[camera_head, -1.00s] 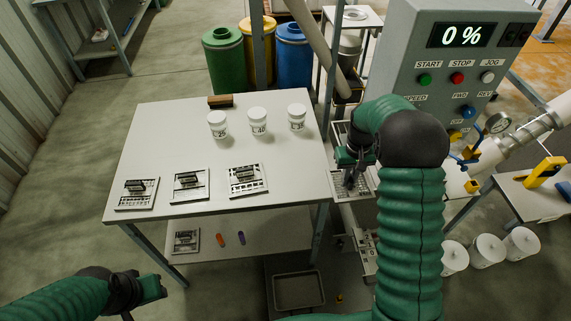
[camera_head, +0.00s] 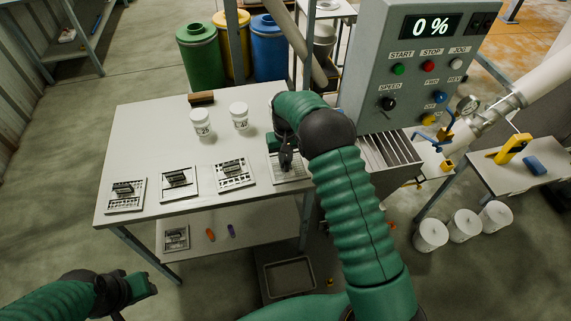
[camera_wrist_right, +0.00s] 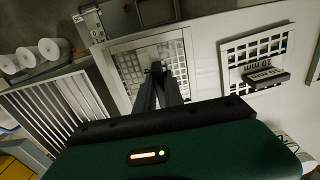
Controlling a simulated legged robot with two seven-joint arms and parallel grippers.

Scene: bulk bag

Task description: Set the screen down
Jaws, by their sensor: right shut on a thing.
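My right gripper (camera_head: 286,160) is shut on a fine-mesh screen (camera_head: 297,178), at or just above the front right part of the white table (camera_head: 190,125). In the right wrist view the fingers (camera_wrist_right: 157,70) grip the middle of this screen (camera_wrist_right: 128,66). I cannot tell whether it touches the tabletop. Several coarser screens with dark handles lie in a row to its left; the nearest (camera_head: 235,176) also shows in the right wrist view (camera_wrist_right: 238,50), labelled 10 mm. My left gripper (camera_head: 147,284) is empty at the lower left, away from the table; its jaw opening is unclear.
Two white jars (camera_head: 202,125) and a brown block (camera_head: 201,98) sit at the back of the table. The grey control panel (camera_head: 420,65) reads 0 %. A slotted rack (camera_head: 392,150) stands right of the table. A lower shelf (camera_head: 270,225) holds another screen.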

